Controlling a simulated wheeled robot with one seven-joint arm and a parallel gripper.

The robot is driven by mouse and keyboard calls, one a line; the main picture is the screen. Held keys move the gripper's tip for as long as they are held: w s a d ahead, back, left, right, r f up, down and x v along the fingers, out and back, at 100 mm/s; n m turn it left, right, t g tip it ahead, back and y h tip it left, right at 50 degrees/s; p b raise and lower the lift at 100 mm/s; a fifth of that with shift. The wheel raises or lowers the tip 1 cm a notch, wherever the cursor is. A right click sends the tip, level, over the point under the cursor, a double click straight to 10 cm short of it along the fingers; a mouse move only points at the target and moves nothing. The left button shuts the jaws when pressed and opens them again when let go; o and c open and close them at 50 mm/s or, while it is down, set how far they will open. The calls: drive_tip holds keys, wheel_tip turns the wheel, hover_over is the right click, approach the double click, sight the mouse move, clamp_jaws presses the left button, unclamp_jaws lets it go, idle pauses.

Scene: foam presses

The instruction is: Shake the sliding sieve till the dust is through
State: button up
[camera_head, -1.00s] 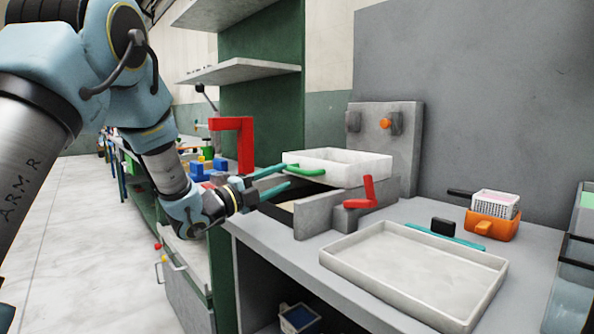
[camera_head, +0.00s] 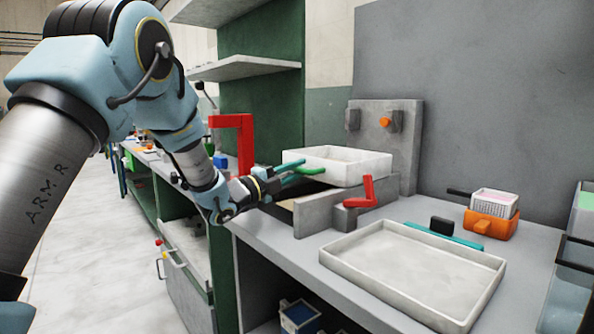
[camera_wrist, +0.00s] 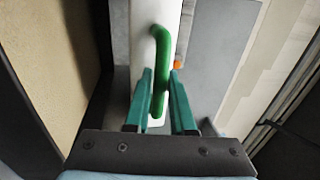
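The sieve (camera_head: 355,175) is a shallow white box raised on the grey frame at the back of the bench. Its green handle (camera_head: 313,171) points left towards my arm. My gripper (camera_head: 296,172) has its teal fingers at the handle. In the wrist view, my gripper (camera_wrist: 161,74) has one finger on each side of the green handle (camera_wrist: 161,48), with some gap showing, so it looks open. The sieve's white wall (camera_wrist: 142,40) is just beyond. The sieve's inside and any dust in it are hidden from both views.
A red lever (camera_head: 362,192) stands in front of the sieve. A red post (camera_head: 247,140) rises to its left. An empty white tray (camera_head: 348,273) lies at the front right of the bench. An orange holder (camera_head: 490,224) with a white basket (camera_head: 494,203) stands behind it.

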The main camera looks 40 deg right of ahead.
clamp_jaws()
drive_tip(key=shift+a, duration=0.1)
idle(0.9)
